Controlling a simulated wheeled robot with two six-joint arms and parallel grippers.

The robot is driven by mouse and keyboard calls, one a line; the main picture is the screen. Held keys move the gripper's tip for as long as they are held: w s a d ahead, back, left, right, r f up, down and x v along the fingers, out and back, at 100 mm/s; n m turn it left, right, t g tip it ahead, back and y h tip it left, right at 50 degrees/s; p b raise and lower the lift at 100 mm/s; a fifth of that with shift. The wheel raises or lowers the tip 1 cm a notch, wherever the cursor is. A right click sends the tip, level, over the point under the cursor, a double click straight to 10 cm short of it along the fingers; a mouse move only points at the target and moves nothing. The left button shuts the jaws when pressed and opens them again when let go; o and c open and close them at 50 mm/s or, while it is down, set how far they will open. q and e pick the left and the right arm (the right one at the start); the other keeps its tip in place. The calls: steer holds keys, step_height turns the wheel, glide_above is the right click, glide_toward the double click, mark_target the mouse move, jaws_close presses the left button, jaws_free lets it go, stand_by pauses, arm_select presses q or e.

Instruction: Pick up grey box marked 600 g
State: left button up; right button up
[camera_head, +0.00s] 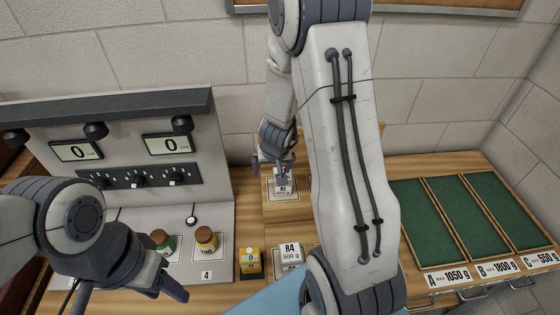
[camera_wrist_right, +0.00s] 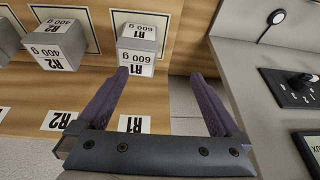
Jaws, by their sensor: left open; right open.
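The grey box marked R1 600 g (camera_wrist_right: 137,48) sits on a wooden shelf, upside down in the right wrist view. In the head view the box (camera_head: 285,190) is at the back centre, partly covered by my right gripper (camera_head: 277,168). In the right wrist view my right gripper (camera_wrist_right: 161,77) is open and empty. Its left fingertip shows near the box's front face, and its right fingertip is over the bare gap beside the box. My left gripper (camera_head: 132,294) is at the lower left in the head view, open and empty.
A grey box marked R2 400 g (camera_wrist_right: 60,44) stands beside R1. A box marked R4 500 g (camera_head: 291,255) and a yellow device (camera_head: 250,261) are at the front. Two jars, green (camera_head: 160,243) and amber (camera_head: 206,240), stand left. Green-lined trays (camera_head: 424,225) lie right.

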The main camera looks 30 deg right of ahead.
steer(key=d, duration=0.3)
steer(key=shift+s+d+f+m+h, duration=0.2)
steer(key=shift+d+f+m+h, duration=0.1)
steer(key=shift+f+m+h, duration=0.1)
steer(key=b+x, duration=0.3)
steer(key=x, duration=0.2)
steer(key=shift+s, duration=0.1)
steer(key=b+x, duration=0.3)
steer(key=x, duration=0.2)
steer(key=shift+s+a+f, duration=0.1)
steer(key=shift+a+f, duration=0.05)
arm_select(q)
step_height(320, 180, down, 5)
arm_select(e)
jaws_close()
